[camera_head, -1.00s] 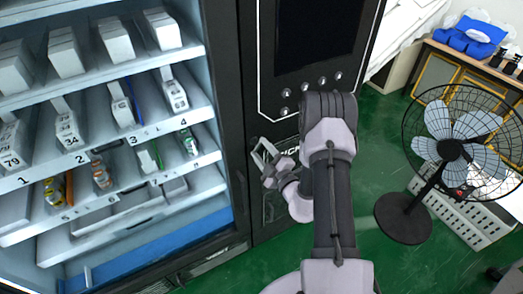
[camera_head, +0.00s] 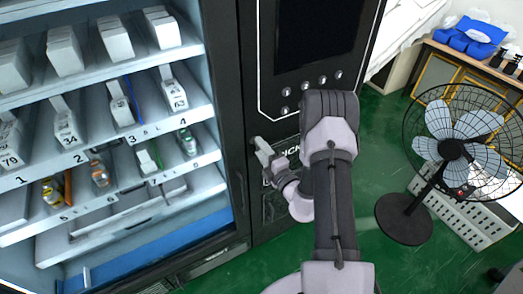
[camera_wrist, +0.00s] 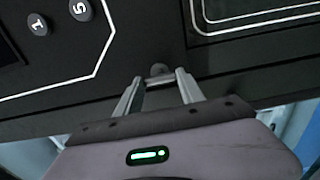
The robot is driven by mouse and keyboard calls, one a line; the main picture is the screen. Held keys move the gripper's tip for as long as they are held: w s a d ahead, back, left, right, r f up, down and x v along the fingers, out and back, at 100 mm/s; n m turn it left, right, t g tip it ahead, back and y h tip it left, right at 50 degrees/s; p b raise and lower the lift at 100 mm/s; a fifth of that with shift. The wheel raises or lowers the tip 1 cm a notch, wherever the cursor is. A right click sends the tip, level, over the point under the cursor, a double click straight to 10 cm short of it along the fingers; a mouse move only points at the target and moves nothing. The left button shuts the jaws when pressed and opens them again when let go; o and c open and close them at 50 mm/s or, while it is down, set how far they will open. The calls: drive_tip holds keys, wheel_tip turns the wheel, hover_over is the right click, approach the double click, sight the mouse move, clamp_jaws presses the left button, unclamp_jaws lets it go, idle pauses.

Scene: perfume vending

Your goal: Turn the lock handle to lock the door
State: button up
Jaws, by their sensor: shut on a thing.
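The vending machine door (camera_head: 222,60) stands at the left with its dark frame, its shelves showing behind it. My gripper (camera_head: 262,148) is at the dark panel just right of the door frame, below the row of round buttons. In the wrist view my gripper (camera_wrist: 158,80) has its two fingers either side of the lock handle (camera_wrist: 158,69), a small dark rounded piece at the fingertips, and is shut on it. Most of the handle is hidden between the fingers. In the head view the handle is hidden by my gripper.
Round buttons (camera_head: 304,86) sit below a dark screen (camera_head: 314,35) on the panel. Boxes and bottles fill the shelves at left. A standing fan (camera_head: 450,150) is on the green floor at right, before a white crate (camera_head: 467,212). Green floor is clear between machine and fan.

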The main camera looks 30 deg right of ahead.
idle(0.4)
drive_tip(key=o, duration=1.4)
drive_tip(key=shift+c, duration=0.2)
drive_tip(key=s, duration=1.7)
drive_tip(key=shift+s+d+b, duration=0.2)
drive_tip(key=shift+d+b, duration=0.1)
